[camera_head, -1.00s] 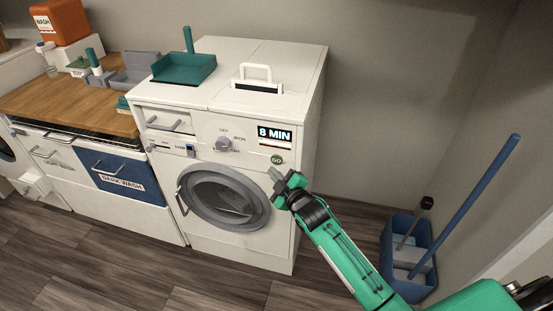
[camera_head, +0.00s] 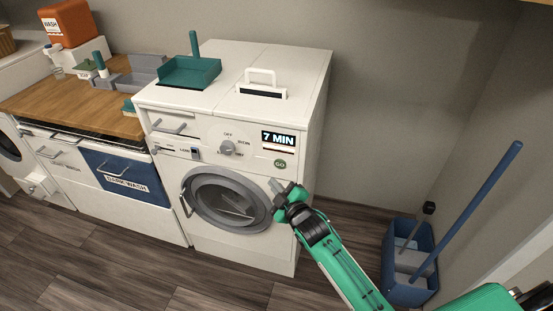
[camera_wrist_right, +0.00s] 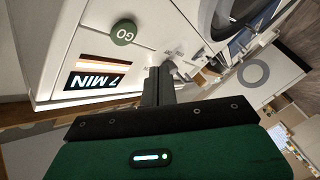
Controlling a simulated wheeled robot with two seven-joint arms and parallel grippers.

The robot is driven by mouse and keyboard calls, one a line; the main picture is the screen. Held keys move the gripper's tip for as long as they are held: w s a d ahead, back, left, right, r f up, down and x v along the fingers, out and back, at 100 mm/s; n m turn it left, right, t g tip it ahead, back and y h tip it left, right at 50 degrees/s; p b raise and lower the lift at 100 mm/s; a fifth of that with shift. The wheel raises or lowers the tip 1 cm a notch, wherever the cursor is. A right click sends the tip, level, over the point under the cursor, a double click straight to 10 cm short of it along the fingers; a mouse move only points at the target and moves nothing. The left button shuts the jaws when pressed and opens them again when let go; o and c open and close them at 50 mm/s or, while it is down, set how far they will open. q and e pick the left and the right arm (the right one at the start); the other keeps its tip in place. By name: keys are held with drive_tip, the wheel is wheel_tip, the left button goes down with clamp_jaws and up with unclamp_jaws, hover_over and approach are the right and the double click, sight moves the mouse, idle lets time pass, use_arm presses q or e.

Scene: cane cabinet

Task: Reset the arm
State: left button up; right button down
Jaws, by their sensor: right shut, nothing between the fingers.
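My right arm comes in from the lower right of the head view. Its gripper (camera_head: 279,188) is shut and empty, in front of the washing machine (camera_head: 262,252), just right of the round door (camera_head: 227,201) and below the green GO button (camera_head: 280,163). The door looks shut. In the right wrist view the shut fingers (camera_wrist_right: 158,88) point toward the machine's front, with the GO button (camera_wrist_right: 123,32) and the display (camera_wrist_right: 96,82) on the left. The display reads 7 MIN. I cannot tell the exact gap to the front panel. My left gripper is not in view.
A blue bucket (camera_head: 426,290) with a long handle stands on the floor at right, near my right arm. A green dustpan (camera_head: 190,72) lies on the machine's top. A wooden counter (camera_head: 70,103) with drawers is at left. Floor in front is clear.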

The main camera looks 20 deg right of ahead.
drive_tip(key=shift+f, duration=0.1)
drive_tip(key=s+d+f+m+g+h, duration=0.1)
drive_tip(key=s+f+m+g, duration=0.15)
drive_tip(key=s+f, duration=0.65)
drive_tip(key=s+d+f+m+g+h, duration=0.1)
drive_tip(key=s+d+f+g, duration=0.15)
drive_tip(key=f, duration=1.35)
drive_tip(key=s+d+f+m+g+h, duration=0.1)
drive_tip(key=s+f+m+g, duration=0.15)
drive_tip(key=s+f, duration=0.7)
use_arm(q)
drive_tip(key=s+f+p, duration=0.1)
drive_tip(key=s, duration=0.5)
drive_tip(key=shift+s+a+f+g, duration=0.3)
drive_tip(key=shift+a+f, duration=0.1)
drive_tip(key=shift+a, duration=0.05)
use_arm(e)
drive_tip(key=s+d+f+m+g, duration=0.1)
drive_tip(key=s+f+g, duration=0.1)
drive_tip(key=s+f, duration=0.4)
drive_tip(key=s+d+f+m+g, duration=0.1)
drive_tip(key=s+f+g, duration=0.2)
drive_tip(key=s, duration=1.4)
drive_tip(key=s+f+m+g, duration=0.1)
drive_tip(key=s+f+g, duration=0.2)
drive_tip(key=s+f, duration=0.8)
drive_tip(key=shift+s+d+f+m+h, duration=0.15)
drive_tip(key=shift+s+d+m+h, duration=0.15)
drive_tip(key=shift+s+d+m, duration=0.15)
